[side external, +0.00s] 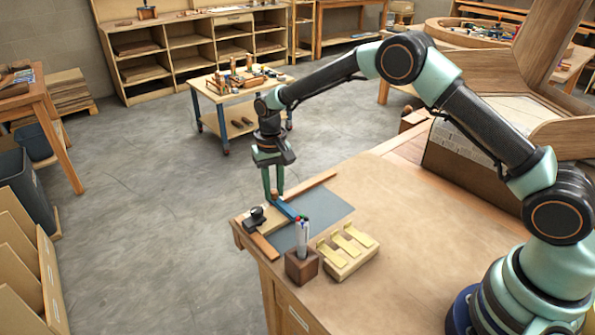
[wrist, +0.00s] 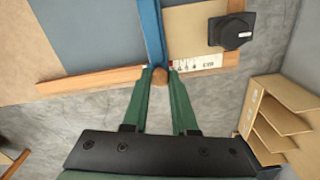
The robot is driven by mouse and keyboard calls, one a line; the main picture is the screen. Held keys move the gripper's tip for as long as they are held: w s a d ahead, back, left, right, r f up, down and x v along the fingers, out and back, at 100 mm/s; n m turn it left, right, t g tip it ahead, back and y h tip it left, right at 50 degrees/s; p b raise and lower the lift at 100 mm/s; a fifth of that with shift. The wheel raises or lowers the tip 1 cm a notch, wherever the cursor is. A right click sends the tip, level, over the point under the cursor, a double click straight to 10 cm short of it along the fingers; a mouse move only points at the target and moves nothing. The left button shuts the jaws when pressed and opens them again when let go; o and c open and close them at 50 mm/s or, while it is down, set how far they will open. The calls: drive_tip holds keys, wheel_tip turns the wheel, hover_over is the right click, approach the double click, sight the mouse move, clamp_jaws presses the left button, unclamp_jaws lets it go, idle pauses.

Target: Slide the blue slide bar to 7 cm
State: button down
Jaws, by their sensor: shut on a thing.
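The blue slide bar (side external: 286,208) lies across the blue-grey board at the table's far left corner. It also shows in the wrist view (wrist: 150,28), with a round wooden knob (wrist: 160,73) at its near end. My gripper (side external: 273,196) is shut on that knob. In the wrist view my green fingers (wrist: 160,72) stand on either side of the knob. A white scale strip (wrist: 196,62) with dark marks lies right of the bar on a wooden rail. Its marks are too small to read surely, and the fingers may hide part of it.
A brown pen holder (side external: 301,267) and a wooden block with yellow tabs (side external: 347,260) stand nearer. The grey-blue board (side external: 330,205) is open right of the bar in the side view.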

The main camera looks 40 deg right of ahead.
sight(274, 191)
drive_tip(key=shift+w+r, duration=0.1)
drive_tip(key=c, duration=0.7)
unclamp_jaws()
drive_tip(key=shift+r, duration=6)
